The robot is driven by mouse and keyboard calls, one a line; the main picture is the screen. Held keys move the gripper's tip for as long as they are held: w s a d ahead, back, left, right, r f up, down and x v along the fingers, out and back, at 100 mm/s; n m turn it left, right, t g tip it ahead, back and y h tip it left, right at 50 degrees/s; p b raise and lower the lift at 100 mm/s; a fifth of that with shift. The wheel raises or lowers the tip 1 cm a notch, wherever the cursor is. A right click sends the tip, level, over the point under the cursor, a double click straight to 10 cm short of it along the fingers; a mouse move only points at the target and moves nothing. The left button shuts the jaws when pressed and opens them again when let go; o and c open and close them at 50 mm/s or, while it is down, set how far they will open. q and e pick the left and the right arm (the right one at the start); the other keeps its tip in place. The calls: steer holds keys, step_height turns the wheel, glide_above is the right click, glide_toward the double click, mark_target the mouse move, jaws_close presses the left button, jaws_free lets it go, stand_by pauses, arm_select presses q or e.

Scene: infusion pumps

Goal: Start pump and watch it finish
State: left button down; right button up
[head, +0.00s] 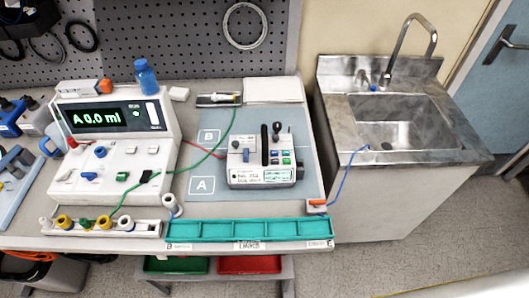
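A white pump-like device (262,160) stands on the grey-blue mat (211,172), right of the printed A square. It has a dark upright bar, black knobs, a blue part, a green button and a small lit screen whose text is too small to read. A larger white console (118,140) stands to its left. Several coloured switches and a white knob are on the console. Neither of my grippers is in view.
A teal tray (248,229) lies along the bench's front edge. A row of coloured connectors (105,225) is at its left. A green wire (205,155) crosses to the console; a blue wire (345,175) runs toward the steel sink (398,120).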

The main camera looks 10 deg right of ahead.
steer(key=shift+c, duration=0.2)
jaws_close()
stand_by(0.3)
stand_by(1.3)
